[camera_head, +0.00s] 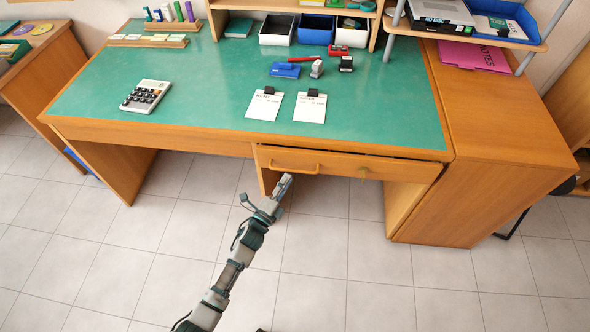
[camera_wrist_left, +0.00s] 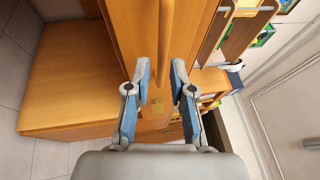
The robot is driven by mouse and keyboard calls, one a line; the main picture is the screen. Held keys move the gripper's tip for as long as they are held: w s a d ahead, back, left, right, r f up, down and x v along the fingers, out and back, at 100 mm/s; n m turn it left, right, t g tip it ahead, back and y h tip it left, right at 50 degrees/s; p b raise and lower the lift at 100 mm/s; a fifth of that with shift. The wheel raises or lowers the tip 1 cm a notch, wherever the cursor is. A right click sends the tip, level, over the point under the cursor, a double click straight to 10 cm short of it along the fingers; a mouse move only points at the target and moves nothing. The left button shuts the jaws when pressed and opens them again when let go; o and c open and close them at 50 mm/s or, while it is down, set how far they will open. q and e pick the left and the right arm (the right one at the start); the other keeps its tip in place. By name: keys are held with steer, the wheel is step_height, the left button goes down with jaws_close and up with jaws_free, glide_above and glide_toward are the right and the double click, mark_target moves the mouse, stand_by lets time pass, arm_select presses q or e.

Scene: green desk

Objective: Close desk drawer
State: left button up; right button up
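The desk drawer (camera_head: 335,168) is a wide wooden front under the right part of the green desktop. A dark gap along its top edge shows that it stands slightly open. Its bar handle (camera_head: 294,168) is on the left part of the front; a small lock or key (camera_head: 363,172) is further right. My left gripper (camera_head: 284,182) is just below and in front of the handle. In the left wrist view my left gripper (camera_wrist_left: 161,82) has its two blue-padded fingers apart, with the wooden handle (camera_wrist_left: 165,42) ahead, in line with the gap. Contact cannot be told. My right gripper is not in view.
A wooden cabinet (camera_head: 490,150) adjoins the desk on the right. The tiled floor (camera_head: 330,250) before the drawer is clear.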

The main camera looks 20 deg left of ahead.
mark_target(294, 170)
arm_select(q)
steer(key=x, duration=0.4)
steer(key=shift+w+f+b, duration=0.15)
steer(key=shift+b, duration=0.25)
steer(key=shift+w+d+r, duration=0.25)
steer(key=shift+w+d, duration=0.05)
steer(key=shift+w, duration=0.05)
steer(key=shift+a, duration=0.1)
steer(key=shift+c, duration=0.3)
steer(key=shift+a, duration=0.1)
jaws_close()
